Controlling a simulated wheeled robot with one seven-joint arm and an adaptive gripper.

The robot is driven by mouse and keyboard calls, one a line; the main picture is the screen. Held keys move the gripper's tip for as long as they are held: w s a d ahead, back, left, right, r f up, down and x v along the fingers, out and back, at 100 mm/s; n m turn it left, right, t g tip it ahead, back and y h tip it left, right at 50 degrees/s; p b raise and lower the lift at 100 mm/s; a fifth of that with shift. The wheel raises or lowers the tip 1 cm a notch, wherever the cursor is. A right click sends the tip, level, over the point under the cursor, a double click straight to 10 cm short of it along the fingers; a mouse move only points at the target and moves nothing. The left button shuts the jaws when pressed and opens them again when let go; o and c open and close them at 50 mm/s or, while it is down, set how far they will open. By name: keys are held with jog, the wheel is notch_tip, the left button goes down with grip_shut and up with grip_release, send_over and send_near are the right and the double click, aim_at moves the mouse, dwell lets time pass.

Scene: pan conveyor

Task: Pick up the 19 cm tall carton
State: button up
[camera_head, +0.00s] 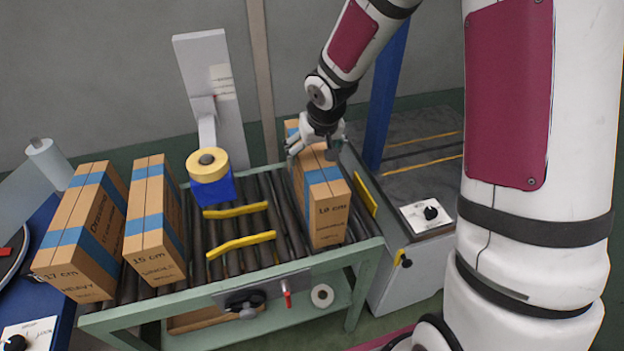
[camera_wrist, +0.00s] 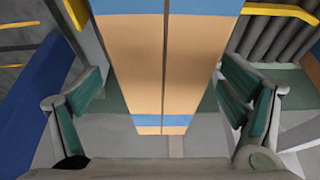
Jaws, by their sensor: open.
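A tall brown carton (camera_head: 328,206) with blue tape stands at the right end of the roller conveyor. In the wrist view the carton (camera_wrist: 138,62) runs up the middle, with a centre seam and blue bands. The open fingers of my gripper (camera_wrist: 160,106) show on either side of it, with a visible gap at each side. I cannot tell how far down they reach.
Cartons labelled 17 cm (camera_head: 84,236) and 15 cm (camera_head: 155,225) stand at the conveyor's left. Yellow guide bars (camera_head: 240,243) lie between them and the right carton. A yellow tape roll on a blue block (camera_head: 212,180) stands behind. A control box (camera_head: 428,216) adjoins the conveyor's right.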

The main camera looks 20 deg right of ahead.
jog(key=x, duration=0.5)
jog(key=shift+a+f+b, duration=0.1)
jog(key=shift+a+b, duration=0.05)
jog(key=shift+b, duration=0.15)
jog(key=c, duration=1.9)
